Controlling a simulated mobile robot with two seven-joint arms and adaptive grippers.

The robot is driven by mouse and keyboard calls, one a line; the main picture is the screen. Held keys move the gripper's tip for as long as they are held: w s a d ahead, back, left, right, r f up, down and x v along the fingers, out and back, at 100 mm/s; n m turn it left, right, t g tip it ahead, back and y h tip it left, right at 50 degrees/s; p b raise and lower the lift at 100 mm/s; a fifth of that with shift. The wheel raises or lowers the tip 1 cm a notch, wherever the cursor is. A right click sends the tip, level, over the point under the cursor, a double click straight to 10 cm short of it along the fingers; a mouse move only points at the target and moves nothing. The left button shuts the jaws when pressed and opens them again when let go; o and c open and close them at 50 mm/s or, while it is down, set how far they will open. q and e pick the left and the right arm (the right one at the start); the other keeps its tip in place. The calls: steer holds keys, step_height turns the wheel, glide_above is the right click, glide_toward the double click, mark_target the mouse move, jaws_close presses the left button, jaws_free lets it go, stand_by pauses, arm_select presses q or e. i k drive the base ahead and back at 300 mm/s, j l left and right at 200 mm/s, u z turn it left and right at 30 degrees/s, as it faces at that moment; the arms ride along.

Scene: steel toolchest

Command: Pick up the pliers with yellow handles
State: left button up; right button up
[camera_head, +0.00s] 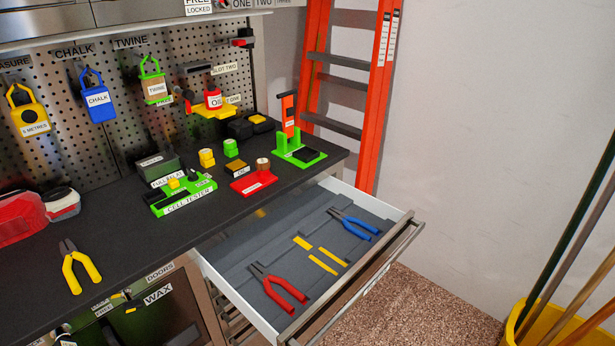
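The pliers with yellow handles (80,266) lie on the dark worktop (130,232) at the left, near its front edge. Their dark jaws point away to the back and their two handles spread towards the front. Nothing touches or covers them. Neither my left gripper nor my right gripper shows in the head view.
An open drawer (408,214) sticks out at the right; red pliers (278,288), blue pliers (354,223) and yellow strips lie in it. A green cell tester (182,194) and a red-and-white object (22,217) stand on the worktop. Bare worktop surrounds the yellow-handled pliers.

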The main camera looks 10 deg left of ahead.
mark_target(68, 250)
steer(key=u, duration=1.6)
steer(key=i+l+z, duration=0.1)
steer(key=z, duration=1.75)
steer(key=u, duration=1.9)
steer(key=l, duration=0.05)
